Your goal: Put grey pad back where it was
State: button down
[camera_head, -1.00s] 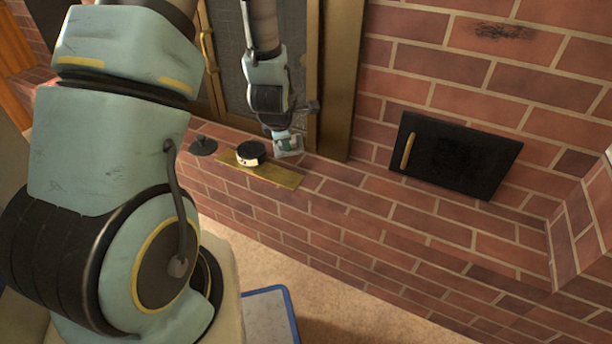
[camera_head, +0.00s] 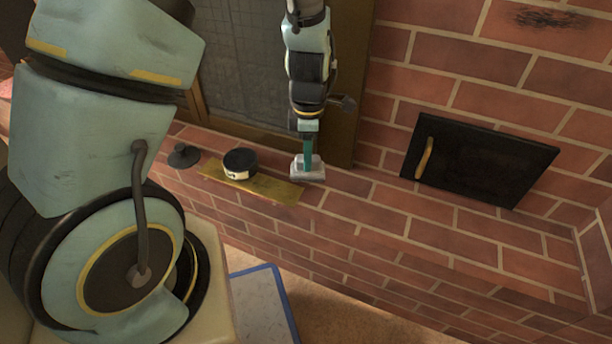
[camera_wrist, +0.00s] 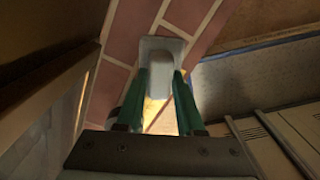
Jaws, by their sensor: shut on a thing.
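The grey pad (camera_head: 308,172) is a small pale block with a raised middle part. It is at the right end of a brass-coloured strip (camera_head: 262,188) on the brick ledge. My gripper (camera_head: 308,157) points down at it from above, its green fingers shut on the raised part. The wrist view also shows the grey pad (camera_wrist: 161,52) between the tips of my green fingers (camera_wrist: 161,80). I cannot tell whether the pad touches the ledge or hangs just above it.
A round black-and-white tin (camera_head: 240,164) stands on the strip, left of the pad. A dark disc with a knob (camera_head: 184,155) lies farther left on the ledge. A black panel with a brass handle (camera_head: 478,160) is on the wall. Bare brick ledge lies right of the pad.

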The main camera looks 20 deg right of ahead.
jog(key=shift+f+b, duration=0.65)
jog(key=shift+f, duration=2.05)
jog(key=shift+f, duration=0.25)
jog(key=c, duration=0.5)
grip_release()
notch_tip(320, 180, up, 13)
jog(key=p, duration=0.3)
jog(key=shift+f+p, duration=0.2)
jog(key=shift+p, duration=0.15)
jog(key=a+r+m, duration=0.3)
jog(key=a+m, duration=0.2)
jog(key=a, duration=0.3)
jog(key=a+r+m+t, duration=0.1)
jog(key=a+r+m, duration=0.3)
jog(key=a, duration=0.5)
jog(key=w+a+r+m, duration=0.1)
jog(key=a+r+m, duration=0.2)
jog(key=a+m, duration=0.3)
jog(key=shift+w+a+r+t, duration=0.15)
jog(key=shift+a+t, duration=0.15)
jog(key=shift+a, duration=0.9)
